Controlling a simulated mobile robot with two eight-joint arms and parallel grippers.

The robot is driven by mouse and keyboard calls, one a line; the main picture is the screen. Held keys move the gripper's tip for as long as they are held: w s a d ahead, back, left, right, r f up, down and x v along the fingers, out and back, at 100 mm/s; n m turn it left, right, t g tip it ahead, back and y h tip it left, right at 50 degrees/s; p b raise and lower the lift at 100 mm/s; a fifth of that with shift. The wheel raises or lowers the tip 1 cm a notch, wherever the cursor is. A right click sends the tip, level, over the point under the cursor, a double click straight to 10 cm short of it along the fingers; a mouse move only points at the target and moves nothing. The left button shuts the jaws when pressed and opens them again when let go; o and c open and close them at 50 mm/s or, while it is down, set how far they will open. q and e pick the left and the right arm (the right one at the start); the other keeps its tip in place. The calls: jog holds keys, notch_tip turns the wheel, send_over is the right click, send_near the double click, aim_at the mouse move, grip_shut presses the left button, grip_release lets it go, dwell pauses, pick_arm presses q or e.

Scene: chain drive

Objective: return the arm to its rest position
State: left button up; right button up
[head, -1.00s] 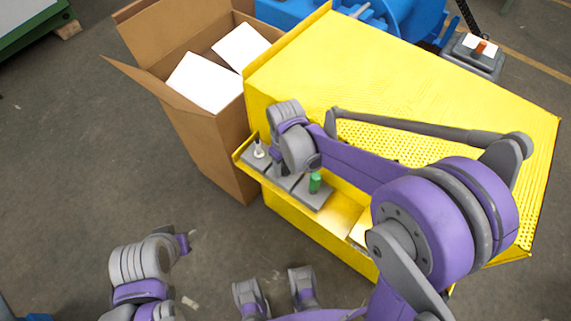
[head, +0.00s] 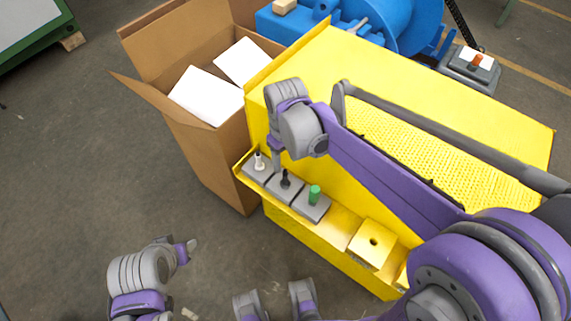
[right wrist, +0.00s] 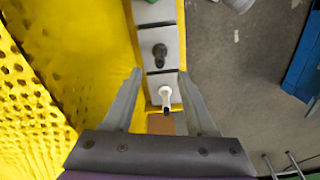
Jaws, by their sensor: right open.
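My right arm reaches from the lower right across the yellow machine guard (head: 440,75). Its gripper (head: 277,168) points down over the ledge at the guard's left end. In the right wrist view this gripper (right wrist: 161,74) is open and empty, with its two fingers spread apart above the grey block with the white peg (right wrist: 166,97). Whether a finger touches anything is unclear. My left gripper (head: 188,245) is at the lower left over bare floor, its jaws too small to judge.
A cardboard box (head: 205,150) stands close left.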

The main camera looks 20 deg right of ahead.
jog(key=shift+r, duration=0.15)
dwell(0.4)
jog(key=s+d+r+m+t+p, duration=0.2)
jog(key=s+d+p, duration=0.1)
jog(key=s, duration=0.4)
jog(key=s+d+r+m+t+p, duration=0.3)
jog(key=s, duration=0.4)
jog(key=shift+d+r, duration=0.15)
jog(key=shift+d, duration=0.15)
